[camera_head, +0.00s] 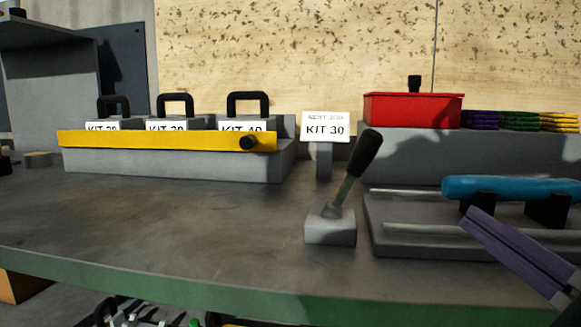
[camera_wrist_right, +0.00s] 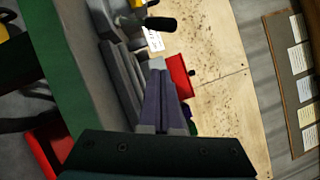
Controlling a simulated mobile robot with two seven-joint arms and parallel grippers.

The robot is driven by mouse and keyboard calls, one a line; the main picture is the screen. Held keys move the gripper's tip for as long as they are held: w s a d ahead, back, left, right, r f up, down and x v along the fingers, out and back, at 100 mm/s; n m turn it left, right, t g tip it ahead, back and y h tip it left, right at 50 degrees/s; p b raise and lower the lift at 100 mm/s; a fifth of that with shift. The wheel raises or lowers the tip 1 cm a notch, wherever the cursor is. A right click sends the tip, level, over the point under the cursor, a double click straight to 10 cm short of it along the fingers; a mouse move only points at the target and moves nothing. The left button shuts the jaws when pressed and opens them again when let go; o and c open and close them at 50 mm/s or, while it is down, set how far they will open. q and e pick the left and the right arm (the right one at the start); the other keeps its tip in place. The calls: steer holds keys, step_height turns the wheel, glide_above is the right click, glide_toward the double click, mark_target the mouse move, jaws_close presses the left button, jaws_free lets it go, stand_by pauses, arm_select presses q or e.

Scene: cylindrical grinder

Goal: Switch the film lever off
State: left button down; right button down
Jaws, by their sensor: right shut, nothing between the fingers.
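The film lever (camera_head: 362,158) stands on a small grey block (camera_head: 330,230) near the front of the bench. It has a black grip and a greenish-grey rod, and it tilts up to the right in the head view. Its black grip also shows near the top of the right wrist view (camera_wrist_right: 160,23). My right gripper (camera_head: 472,220), with purple fingers, is shut and empty. It is to the right of the lever and apart from it, in front of the blue cylinder. The fingers also show in the right wrist view (camera_wrist_right: 157,66). My left gripper is not in view.
A blue cylinder (camera_head: 510,188) rests on black supports on a grey rail base (camera_head: 400,235). A "KIT 30" sign (camera_head: 325,127) stands behind the lever. A yellow bar (camera_head: 170,141) crosses several kit boxes. A red box (camera_head: 412,108) is behind. The bench left of the lever is clear.

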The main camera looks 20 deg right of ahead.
mark_target(351, 174)
steer(key=b+x, duration=0.1)
steer(key=x, duration=0.8)
steer(key=w+a, duration=0.1)
steer(key=w+r, duration=0.1)
steer(key=shift+w+a+r, duration=0.2)
steer(key=shift+w+a, duration=0.2)
steer(key=shift+w+a+r, duration=0.15)
steer(key=shift+w+a, duration=0.15)
steer(key=shift+w, duration=0.05)
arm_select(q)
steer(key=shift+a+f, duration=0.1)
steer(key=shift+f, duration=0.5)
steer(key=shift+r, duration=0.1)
arm_select(e)
steer(key=shift+r, duration=0.1)
